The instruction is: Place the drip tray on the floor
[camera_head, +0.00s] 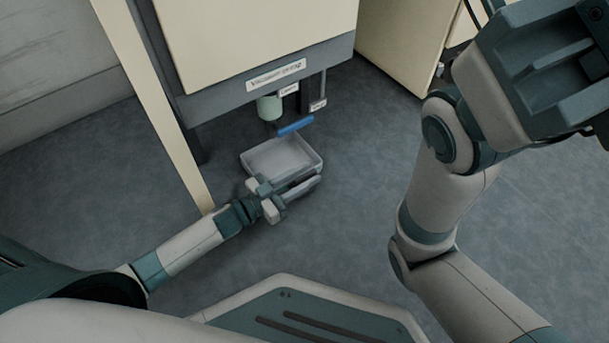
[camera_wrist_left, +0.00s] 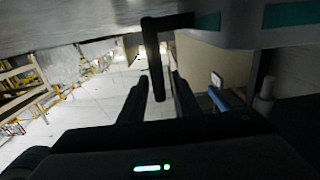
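The drip tray (camera_head: 246,158) is a shallow, pale grey, open rectangular tray. In the head view it shows low under the front of the machine, just in front of a blue lever. Whether it touches the floor is hard to tell. My left gripper (camera_head: 287,194) is at the tray's near side and covers part of its rim. In the left wrist view, a dark bar (camera_wrist_left: 157,70) lies between the two dark fingers of this gripper (camera_wrist_left: 159,78). Whether they press on it is unclear. My right gripper is not clearly visible.
The machine (camera_head: 265,40) stands behind the tray, with a greenish cup-like part (camera_head: 269,107) and the blue lever (camera_head: 295,126) below its labelled edge. A cream post (camera_head: 160,105) stands left of the tray. Grey floor (camera_head: 350,160) is clear to the tray's right.

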